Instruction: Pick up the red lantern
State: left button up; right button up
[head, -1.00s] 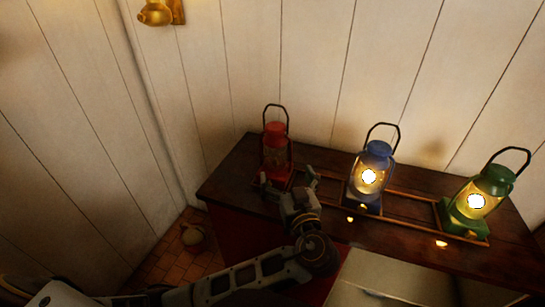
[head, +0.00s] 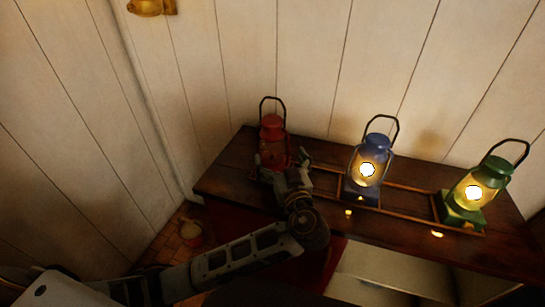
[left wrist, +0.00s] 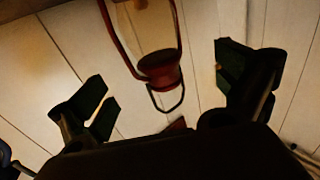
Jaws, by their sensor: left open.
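The red lantern (head: 272,130) stands upright and unlit at the left end of the dark wooden counter, its wire handle raised. My left gripper (head: 282,165) is open in front of its lower part, which it partly hides in the head view. In the left wrist view the red lantern (left wrist: 160,68) appears upside down, its cap and handle lying between the two spread fingers (left wrist: 160,95). A gap shows on each side, and neither finger is closed on it. My right gripper is out of view.
A lit blue lantern (head: 370,160) and a lit green lantern (head: 475,190) stand to the right on the counter (head: 225,180). A low wooden rail (head: 410,199) runs along their bases. A plank wall (head: 310,70) rises close behind.

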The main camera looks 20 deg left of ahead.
aim_at(275, 144)
pick_arm(q)
jog(key=shift+x, duration=2.8)
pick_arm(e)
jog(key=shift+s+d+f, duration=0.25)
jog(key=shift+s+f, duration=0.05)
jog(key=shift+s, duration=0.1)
pick_arm(q)
jog(key=shift+w+a+r, duration=0.2)
jog(key=shift+w+a, duration=0.05)
jog(key=shift+w, duration=0.35)
jog(key=shift+p+x, duration=0.3)
jog(key=shift+x, duration=1.6)
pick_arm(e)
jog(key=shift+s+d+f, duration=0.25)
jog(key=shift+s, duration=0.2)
pick_arm(q)
jog(key=shift+d+r, duration=0.1)
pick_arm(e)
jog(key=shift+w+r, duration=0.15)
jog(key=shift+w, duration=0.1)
